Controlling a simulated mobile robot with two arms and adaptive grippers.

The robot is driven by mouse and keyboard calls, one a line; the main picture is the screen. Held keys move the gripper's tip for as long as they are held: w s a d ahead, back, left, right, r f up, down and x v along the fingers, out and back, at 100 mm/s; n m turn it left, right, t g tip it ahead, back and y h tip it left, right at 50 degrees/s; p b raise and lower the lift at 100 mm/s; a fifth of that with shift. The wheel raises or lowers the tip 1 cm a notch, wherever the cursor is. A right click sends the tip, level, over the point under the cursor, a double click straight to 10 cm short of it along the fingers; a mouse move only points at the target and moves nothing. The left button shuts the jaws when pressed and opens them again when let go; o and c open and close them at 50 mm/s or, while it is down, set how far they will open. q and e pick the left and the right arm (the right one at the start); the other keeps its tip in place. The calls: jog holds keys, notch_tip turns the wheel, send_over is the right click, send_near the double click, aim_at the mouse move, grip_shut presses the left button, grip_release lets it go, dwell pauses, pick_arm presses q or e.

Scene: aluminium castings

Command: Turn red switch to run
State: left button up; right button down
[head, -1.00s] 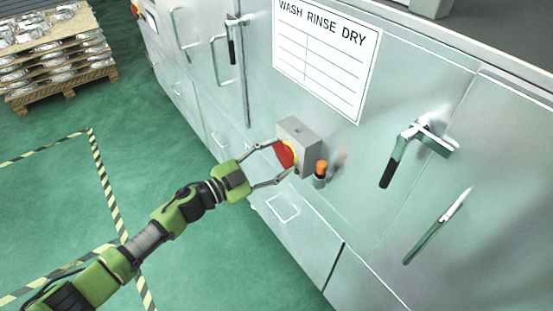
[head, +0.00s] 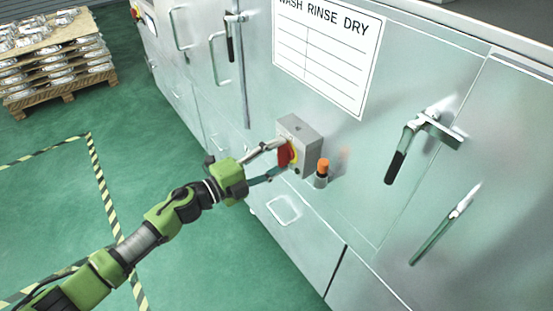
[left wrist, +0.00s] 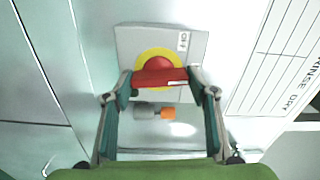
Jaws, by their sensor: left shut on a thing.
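The red switch (head: 285,154) sits on a yellow round plate on a grey box fixed to the front of the machine. In the left wrist view its red bar handle (left wrist: 160,77) lies almost level across the yellow disc (left wrist: 141,62), with a white line near its right end. A small white label (left wrist: 183,42) is on the box; I cannot read it surely. My left gripper (head: 279,160) is shut on the handle, one finger at each end, as the left wrist view also shows (left wrist: 161,86). My right gripper is not in view.
An orange-topped knob (head: 322,168) sticks out just right of the switch box. Lever handles (head: 400,155) stand out from the panel further right. A pallet of castings (head: 58,89) is far back left. The floor to the left is clear.

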pick_arm(q)
jog(key=shift+m, duration=0.6)
jog(key=o, duration=1.1)
jog(key=v, duration=1.2)
